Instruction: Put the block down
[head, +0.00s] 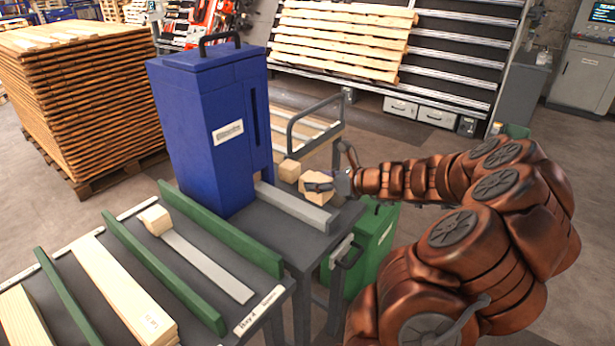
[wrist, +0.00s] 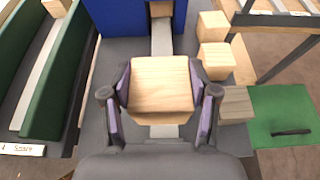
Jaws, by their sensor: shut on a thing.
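My gripper (head: 322,186) is shut on a pale wooden block (head: 314,195). In the wrist view, my gripper (wrist: 160,82) has a purple-padded finger on either side of the held block (wrist: 160,88). The held block is over a dark table with a light metal strip (wrist: 162,131) running below it. I cannot tell whether its underside touches anything. The blue upright magazine (head: 210,130) stands to the left of my gripper in the head view. Another wooden block (head: 289,170) is just behind the held one.
Several blocks sit to the right in the wrist view, including two pale ones (wrist: 213,27) (wrist: 216,62) and a greyer one (wrist: 236,104). A green cabinet (head: 376,240) is below. Green rails (head: 220,228) divide the left table, where a block (head: 156,220) sits.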

